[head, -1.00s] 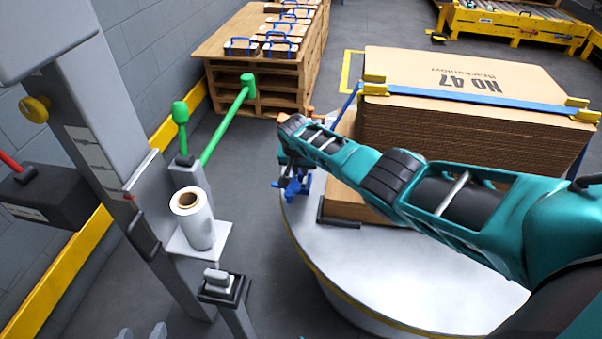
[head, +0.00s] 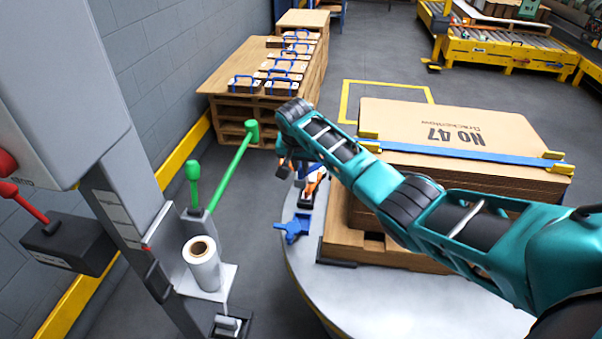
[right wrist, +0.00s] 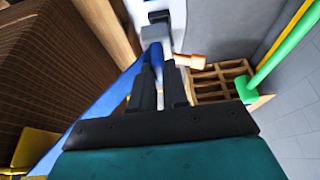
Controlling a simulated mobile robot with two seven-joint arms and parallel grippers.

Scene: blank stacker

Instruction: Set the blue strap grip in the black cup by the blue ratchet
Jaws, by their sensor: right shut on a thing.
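In the head view my right gripper (head: 285,168) hangs over the left edge of the round turntable, beside the carton stack. In the right wrist view its fingers (right wrist: 160,67) are close together on a blue piece, apparently the blue strap grip (right wrist: 155,54), with a blue strap running down to the left. The blue ratchet (head: 292,228) appears as a blue fitting at the turntable's left edge, below the gripper in the picture. I cannot make out the black cup clearly; the gripper and forearm may cover it. My left gripper is not in view.
A carton stack (head: 440,118) on a wooden pallet (head: 375,249) stands on the turntable (head: 420,295), close to my right arm. An orange-handled piece (head: 313,185) is near the gripper. The wrapper column with a film roll (head: 201,262) and green handle (head: 230,165) stand left.

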